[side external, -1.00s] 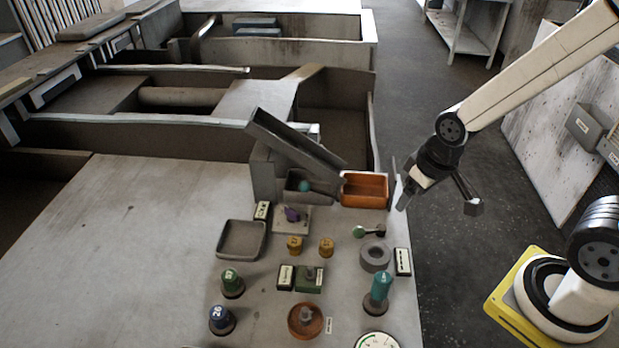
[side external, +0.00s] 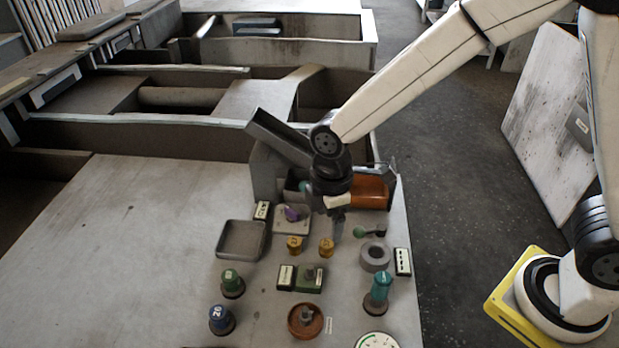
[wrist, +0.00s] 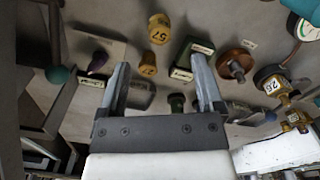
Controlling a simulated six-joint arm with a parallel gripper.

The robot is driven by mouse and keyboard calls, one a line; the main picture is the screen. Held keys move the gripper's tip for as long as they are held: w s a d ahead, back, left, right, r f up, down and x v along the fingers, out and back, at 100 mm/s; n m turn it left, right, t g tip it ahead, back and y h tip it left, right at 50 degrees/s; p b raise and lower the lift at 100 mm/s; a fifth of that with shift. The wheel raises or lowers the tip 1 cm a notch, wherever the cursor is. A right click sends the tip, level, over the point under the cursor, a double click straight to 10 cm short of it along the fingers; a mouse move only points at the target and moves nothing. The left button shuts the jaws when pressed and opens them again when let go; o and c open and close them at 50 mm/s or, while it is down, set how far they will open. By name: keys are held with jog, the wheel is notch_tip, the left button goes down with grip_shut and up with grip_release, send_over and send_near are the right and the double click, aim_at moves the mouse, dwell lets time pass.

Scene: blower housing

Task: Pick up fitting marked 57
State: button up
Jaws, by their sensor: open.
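The fitting marked 57 (wrist: 158,28) is a yellow cylinder with dark digits, standing upright on the table. In the side view it appears to be the right one of two yellow fittings (side external: 326,248); its digits are too small to read there. The other yellow fitting (wrist: 148,65) stands close by and also shows in the side view (side external: 294,245). My gripper (side external: 338,225) is open and empty, above the table and behind the right yellow fitting. In the wrist view my gripper (wrist: 160,66) has its fingers apart, with fitting 57 beyond the tips.
A green block (side external: 310,280), a grey ring (side external: 375,257) and a teal fitting (side external: 380,287) stand around the yellow fittings. A purple piece (side external: 291,213) and a grey tray (side external: 242,257) lie to the left. An orange bin (side external: 370,192) is behind my gripper. The table's left side is clear.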

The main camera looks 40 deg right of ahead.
aim_at(326, 243)
jog(key=shift+f, duration=1.35)
jog(key=shift+f, duration=0.15)
jog(key=shift+w+a+f, duration=0.1)
jog(key=shift+f, duration=1.15)
jog(key=shift+a+f, duration=0.1)
jog(key=shift+f, duration=1.1)
grip_shut()
